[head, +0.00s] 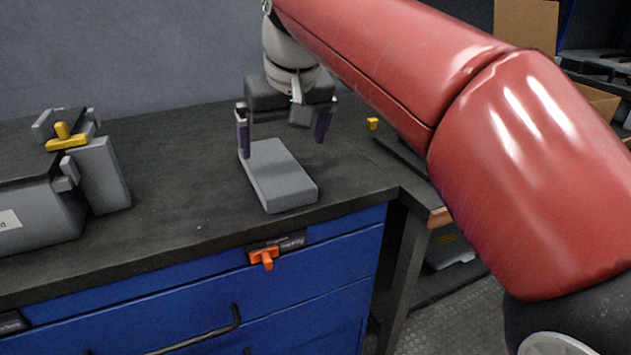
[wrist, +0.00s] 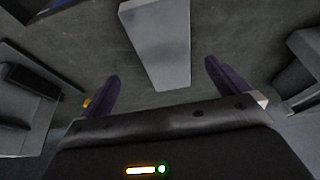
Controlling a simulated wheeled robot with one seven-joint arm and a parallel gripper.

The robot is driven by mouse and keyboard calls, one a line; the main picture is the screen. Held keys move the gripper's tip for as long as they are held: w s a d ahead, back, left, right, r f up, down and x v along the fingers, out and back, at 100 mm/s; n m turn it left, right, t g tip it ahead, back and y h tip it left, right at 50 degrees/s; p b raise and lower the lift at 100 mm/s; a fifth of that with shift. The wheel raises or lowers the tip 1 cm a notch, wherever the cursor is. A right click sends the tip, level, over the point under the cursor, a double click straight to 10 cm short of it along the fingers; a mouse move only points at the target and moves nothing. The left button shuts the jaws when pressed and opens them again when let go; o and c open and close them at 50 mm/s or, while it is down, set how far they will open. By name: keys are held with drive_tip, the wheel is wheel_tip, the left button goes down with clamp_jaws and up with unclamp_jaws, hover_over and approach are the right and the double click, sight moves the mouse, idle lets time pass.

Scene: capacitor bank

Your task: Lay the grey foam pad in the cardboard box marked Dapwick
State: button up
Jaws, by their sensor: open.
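The grey foam pad (head: 278,177) lies flat on the dark workbench top near its front right corner. My gripper (head: 284,148) is open above the far end of the pad, with one finger on each side and nothing held. In the wrist view the pad (wrist: 160,45) runs from the top edge to between my gripper's fingers (wrist: 160,80), apart from both. A cardboard box (head: 598,100) shows partly at the far right behind my red arm, with a raised flap. No Dapwick marking can be read in either view.
A grey case (head: 40,215) with a yellow latch stands on the bench at left. A small yellow piece (head: 372,124) lies toward the bench's right edge. Blue drawers (head: 190,310) with an orange catch (head: 263,257) are below. The bench between case and pad is clear.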

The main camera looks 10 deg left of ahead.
sight(277, 169)
drive_tip(key=shift+f, duration=0.35)
drive_tip(key=x, duration=0.2)
drive_tip(key=b+x, duration=0.1)
drive_tip(key=x, duration=0.1)
drive_tip(key=a+x, duration=0.1)
drive_tip(key=x, duration=0.2)
drive_tip(key=shift+r, duration=0.1)
drive_tip(key=c, duration=1.1)
